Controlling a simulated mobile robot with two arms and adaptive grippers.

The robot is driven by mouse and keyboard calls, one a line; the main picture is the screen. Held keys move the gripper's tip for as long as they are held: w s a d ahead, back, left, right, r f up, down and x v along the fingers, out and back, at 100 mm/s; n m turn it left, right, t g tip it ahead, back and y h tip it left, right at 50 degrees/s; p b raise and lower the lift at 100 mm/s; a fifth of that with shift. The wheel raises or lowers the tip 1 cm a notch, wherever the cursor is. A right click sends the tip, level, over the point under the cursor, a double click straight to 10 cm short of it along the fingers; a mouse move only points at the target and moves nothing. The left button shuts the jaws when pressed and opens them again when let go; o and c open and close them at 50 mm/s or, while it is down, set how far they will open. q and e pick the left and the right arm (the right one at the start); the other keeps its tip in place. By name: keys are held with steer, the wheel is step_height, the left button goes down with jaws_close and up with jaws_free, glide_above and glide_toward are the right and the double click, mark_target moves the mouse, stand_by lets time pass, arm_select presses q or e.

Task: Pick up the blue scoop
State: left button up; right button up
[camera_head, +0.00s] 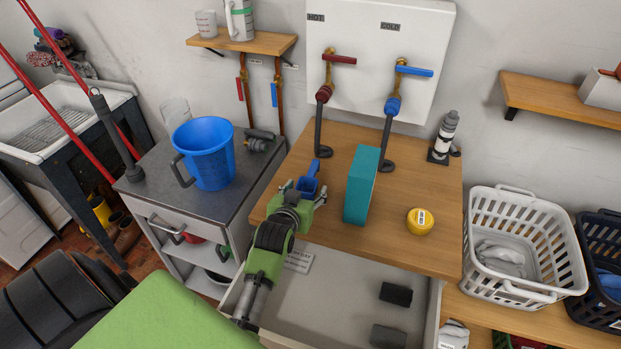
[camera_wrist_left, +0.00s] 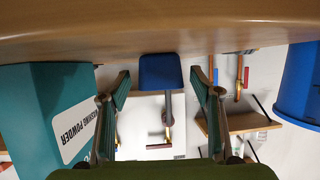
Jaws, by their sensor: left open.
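The blue scoop (camera_head: 309,179) lies at the left front part of the wooden tabletop (camera_head: 400,255). My left gripper (camera_head: 303,191) is open at the scoop, with a finger on each side of it. In the left wrist view, the blue scoop (camera_wrist_left: 160,72) shows between the two spread fingers of my left gripper (camera_wrist_left: 160,88), with visible gaps on both sides. That view looks upside down, with the wooden surface along its top. Part of the scoop is hidden by the gripper in the head view. My right gripper is not in view.
A teal washing powder box (camera_head: 361,185) stands just right of the scoop. A yellow round tin (camera_head: 420,221) sits farther right. A blue jug (camera_head: 210,155) stands on the grey cabinet to the left. An open drawer (camera_head: 335,295) lies below the tabletop's front edge.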

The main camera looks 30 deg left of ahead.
mark_target(309, 183)
arm_select(q)
steer(key=x, duration=0.4)
steer(key=shift+a, duration=0.1)
steer(key=c, duration=1.2)
steer(key=shift+o, duration=0.2)
steer(key=shift+r, duration=0.15)
